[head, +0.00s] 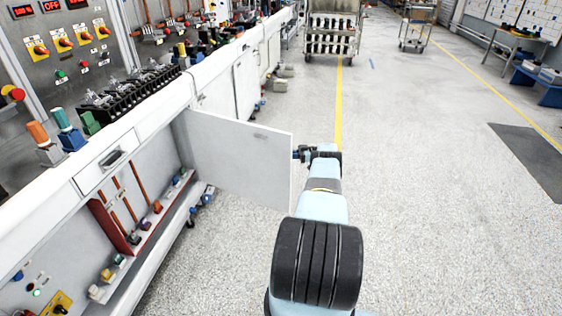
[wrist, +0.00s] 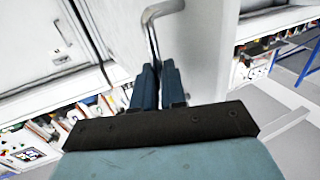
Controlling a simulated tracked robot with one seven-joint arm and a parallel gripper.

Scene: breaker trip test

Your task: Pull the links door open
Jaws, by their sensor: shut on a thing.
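The links door (head: 236,160) is a white panel that stands swung out from the bench front in the head view. It shows as a pale panel with a bent metal handle (wrist: 152,32) in the wrist view. My gripper (head: 300,154) is at the door's outer edge in the head view. In the wrist view my gripper (wrist: 158,72) has its blue fingers shut on the lower end of the handle. The open compartment (head: 150,215) left of the door holds copper-coloured rods and small parts. The far face of the door is hidden.
The bench (head: 110,140) runs along the left with breakers and coloured parts on top. A drawer with a handle (head: 112,158) is in its front. A wheeled cart (head: 332,30) stands at the back. The speckled floor (head: 420,210) to the right is clear, with a dark mat (head: 535,150) farther right.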

